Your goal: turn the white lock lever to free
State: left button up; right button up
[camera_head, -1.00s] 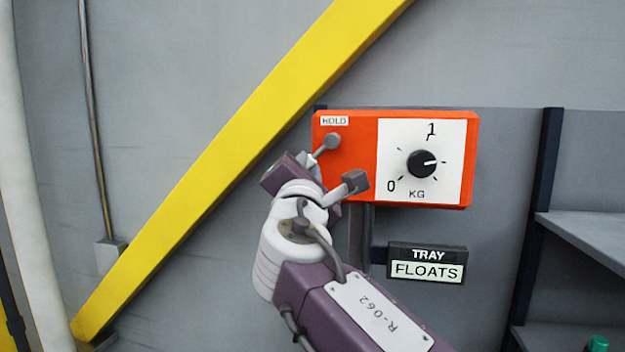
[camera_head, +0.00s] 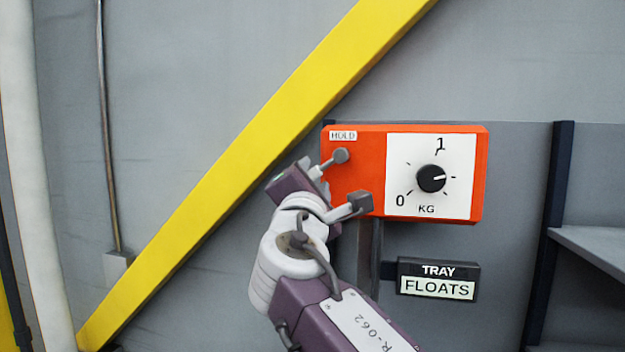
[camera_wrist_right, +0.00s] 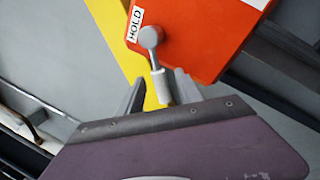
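The lock lever (camera_head: 329,162) is light grey with a round grey pivot, on the left of an orange box (camera_head: 357,177) under the label HOLD (camera_head: 343,135). Its handle points down and left from the pivot. In the right wrist view the lever's pale handle (camera_wrist_right: 161,86) reaches down between the two grey fingers of my right gripper (camera_wrist_right: 159,90). A gap shows on each side of the handle, so the gripper looks open around it. My right gripper also shows in the head view (camera_head: 315,175), at the box's left edge. My left gripper is not in view.
A black knob (camera_head: 431,178) sits on the box's white KG dial. Below is a sign (camera_head: 437,279) reading TRAY FLOATS. A yellow diagonal beam (camera_head: 230,165) runs behind my right gripper. A grey shelf (camera_head: 590,245) stands at the right.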

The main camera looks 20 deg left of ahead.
jog(key=b+v, duration=0.5)
jog(key=v, duration=0.4)
